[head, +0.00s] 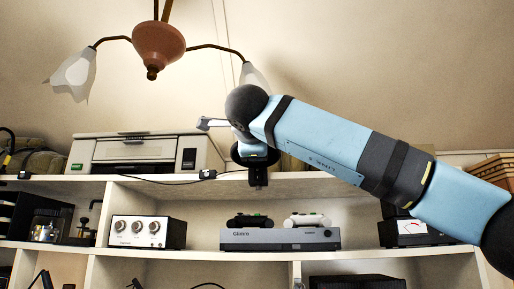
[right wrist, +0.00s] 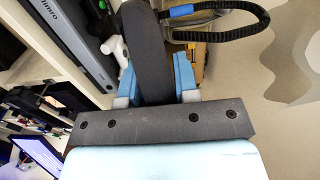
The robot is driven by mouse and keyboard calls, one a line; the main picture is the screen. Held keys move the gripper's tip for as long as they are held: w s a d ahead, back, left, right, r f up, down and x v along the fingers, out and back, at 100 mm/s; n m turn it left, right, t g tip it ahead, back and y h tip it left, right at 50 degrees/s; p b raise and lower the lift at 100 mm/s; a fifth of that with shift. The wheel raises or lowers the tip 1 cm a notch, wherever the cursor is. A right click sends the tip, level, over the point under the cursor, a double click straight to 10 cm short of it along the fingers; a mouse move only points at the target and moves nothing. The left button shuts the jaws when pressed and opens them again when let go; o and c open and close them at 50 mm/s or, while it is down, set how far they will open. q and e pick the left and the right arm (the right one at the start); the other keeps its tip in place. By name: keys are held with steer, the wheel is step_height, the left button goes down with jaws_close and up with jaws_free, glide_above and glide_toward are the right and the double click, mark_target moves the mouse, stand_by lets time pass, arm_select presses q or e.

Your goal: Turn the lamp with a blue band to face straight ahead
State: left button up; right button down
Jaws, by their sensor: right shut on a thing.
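The lamp with a blue band shows in the right wrist view as a black ribbed gooseneck (right wrist: 238,10) bent in a loop, with a blue band (right wrist: 181,11) near one end. A dark grey elongated part, which looks like its head, lies between the fingers of my right gripper (right wrist: 152,97), and the gripper is shut on it. In the head view my right arm reaches in from the right to the top shelf, and my right gripper (head: 250,152) is mostly hidden by its wrist. The arm hides most of the lamp there, so its facing is hard to tell. My left gripper is out of view.
A printer (head: 145,153) stands left of the gripper on the top shelf (head: 180,190). Below are a grey console (head: 280,239) with two controllers and a box with knobs (head: 147,232). A hanging light (head: 158,45) is above. A black gooseneck with a yellow band (head: 7,150) is far left.

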steer(key=c, duration=0.9)
jaws_free()
steer(key=shift+s, duration=0.35)
steer(key=shift+s+a+r+b, duration=0.1)
steer(key=shift+s+a+b, duration=0.45)
steer(key=shift+s, duration=1.6)
steer(key=shift+s+a+r+b, duration=0.1)
steer(key=shift+s+a+b, duration=0.2)
steer(key=shift+s+b, duration=1.25)
steer(key=shift+s+a+r+b, duration=0.1)
steer(key=shift+s+a, duration=0.3)
steer(key=shift+s, duration=2.4)
steer(key=shift+w, duration=0.1)
